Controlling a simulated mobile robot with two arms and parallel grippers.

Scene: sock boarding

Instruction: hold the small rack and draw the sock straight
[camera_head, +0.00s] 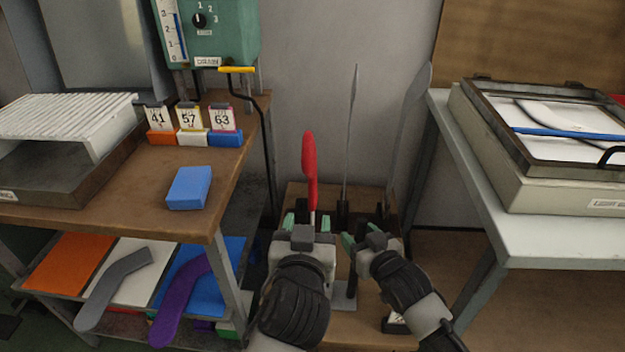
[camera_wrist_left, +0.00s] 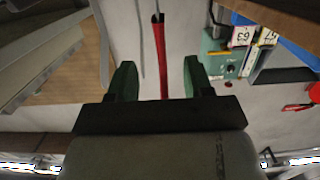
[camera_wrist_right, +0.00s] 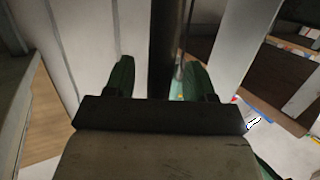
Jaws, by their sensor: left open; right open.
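The red sock (camera_head: 309,165) stands upright on a thin form above the low wooden stand in the middle. In the left wrist view the sock (camera_wrist_left: 160,60) runs between the fingers. My left gripper (camera_head: 306,222) is open just below the sock in the head view; contact cannot be told. My right gripper (camera_head: 361,236) is open to its right, near the dark rack parts by the bare forms. In the right wrist view a dark upright post (camera_wrist_right: 163,45) stands between its open fingers. My grippers hide much of the small rack's lower part.
Bare grey forms (camera_head: 349,140) stand right of the sock. A wooden bench (camera_head: 150,195) with numbered cards and a blue block (camera_head: 188,188) is at left, socks on the shelf below. A pale table (camera_head: 540,240) with a framed box is at right.

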